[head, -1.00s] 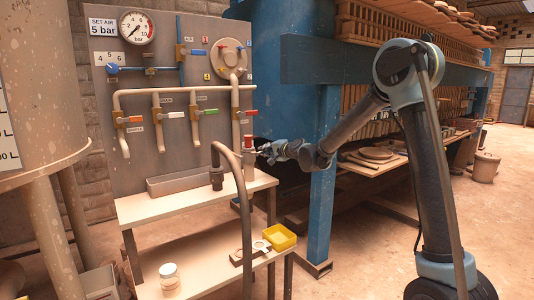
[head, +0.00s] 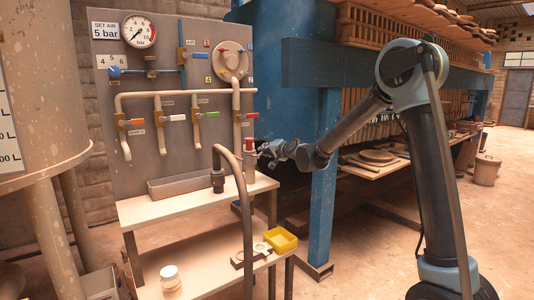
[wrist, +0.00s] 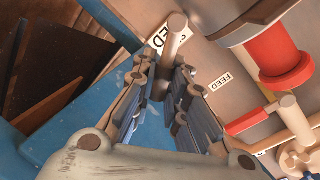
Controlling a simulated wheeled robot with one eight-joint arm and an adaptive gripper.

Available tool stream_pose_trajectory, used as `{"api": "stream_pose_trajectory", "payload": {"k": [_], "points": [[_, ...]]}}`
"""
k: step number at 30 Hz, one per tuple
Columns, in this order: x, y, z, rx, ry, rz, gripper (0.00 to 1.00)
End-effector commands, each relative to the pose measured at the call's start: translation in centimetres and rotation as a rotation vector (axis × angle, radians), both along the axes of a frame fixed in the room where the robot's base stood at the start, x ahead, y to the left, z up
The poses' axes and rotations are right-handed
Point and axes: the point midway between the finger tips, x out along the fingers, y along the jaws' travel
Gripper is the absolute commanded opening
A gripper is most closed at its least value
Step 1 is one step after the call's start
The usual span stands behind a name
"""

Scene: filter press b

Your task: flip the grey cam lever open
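My gripper (head: 264,151) is beside the red-collared pipe end (head: 249,144) at the right edge of the grey panel. In the wrist view my gripper (wrist: 166,75) is open, its two fingers apart. A grey-beige rod with a rounded end, perhaps the cam lever (wrist: 176,34), shows between and just beyond the fingertips. I cannot tell whether the fingers touch it. The red collar (wrist: 285,62) under a grey ring lies to its right. The rod is too small to make out in the head view.
A red-handled valve (wrist: 246,120) is close on the right in the wrist view. The blue press frame (head: 325,180) stands right of my gripper. A dark hose (head: 240,190) rises in front of the bench (head: 200,204). A yellow bin (head: 282,240) sits on the lower shelf.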

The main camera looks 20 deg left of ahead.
Motion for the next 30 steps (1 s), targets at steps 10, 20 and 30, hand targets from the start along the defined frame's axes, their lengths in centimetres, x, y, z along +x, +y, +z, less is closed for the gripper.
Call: {"api": "stream_pose_trajectory", "payload": {"k": [10, 20, 30], "points": [[0.0, -0.1, 0.0, 0.001, 0.001, 0.0, 0.34], [-1.1, -1.6, 0.3, 0.0, 0.001, -0.001, 0.34], [-4.2, -5.9, 1.3, 0.0, 0.002, -0.001, 0.34]]}}
